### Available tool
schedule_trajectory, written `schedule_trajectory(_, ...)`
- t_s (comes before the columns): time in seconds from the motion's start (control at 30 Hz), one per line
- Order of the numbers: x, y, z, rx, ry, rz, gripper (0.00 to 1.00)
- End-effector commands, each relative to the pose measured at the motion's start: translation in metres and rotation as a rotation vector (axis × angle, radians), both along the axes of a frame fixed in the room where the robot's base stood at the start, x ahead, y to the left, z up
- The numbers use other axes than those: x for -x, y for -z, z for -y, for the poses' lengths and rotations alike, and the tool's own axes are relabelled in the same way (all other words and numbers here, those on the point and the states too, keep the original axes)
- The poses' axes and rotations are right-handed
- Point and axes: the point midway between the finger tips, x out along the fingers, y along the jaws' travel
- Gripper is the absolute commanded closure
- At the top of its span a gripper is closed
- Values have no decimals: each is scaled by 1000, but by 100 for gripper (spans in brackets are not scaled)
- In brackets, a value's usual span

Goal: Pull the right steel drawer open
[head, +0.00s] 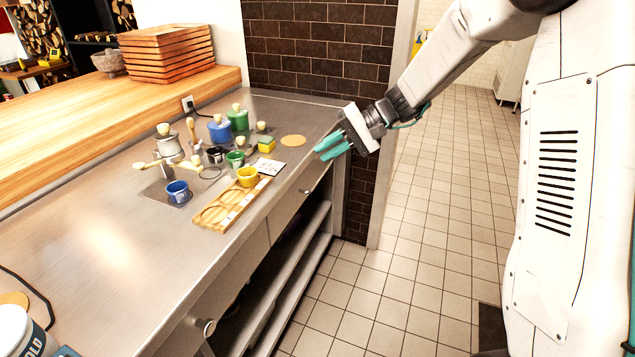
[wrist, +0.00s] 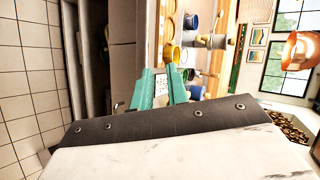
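The right steel drawer (head: 290,211) is set under the front edge of the steel counter, near its far end. It looks closed, its front in line with the counter face. My gripper (head: 328,147) has teal fingers and hangs above and to the right of this drawer, by the counter's far front corner. It does not touch the knob. In the wrist view the two fingers (wrist: 161,73) stand apart with nothing held between them.
The steel counter (head: 110,235) carries a wooden tray (head: 213,216), a yellow cup (head: 248,177), a blue cup (head: 178,192) and several pots. Open shelves (head: 290,285) lie below the drawers. The tiled floor (head: 430,200) to the right is clear. A brick wall (head: 320,50) stands behind.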

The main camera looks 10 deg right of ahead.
Motion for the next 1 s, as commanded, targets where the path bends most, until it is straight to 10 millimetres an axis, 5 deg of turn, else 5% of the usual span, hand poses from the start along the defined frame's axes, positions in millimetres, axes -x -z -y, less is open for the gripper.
schedule_trajectory(0.1, -56, 48, 12, -111, 91, 16, 84)
schedule_trajectory(0.3, -133, 134, 43, -255, 270, 75, 84)
schedule_trajectory(0.5, -173, 210, 74, -325, 424, 125, 84)
schedule_trajectory(0.73, -189, 245, 86, -348, 497, 151, 84)
schedule_trajectory(1.0, -211, 253, 56, -349, 498, 152, 84)
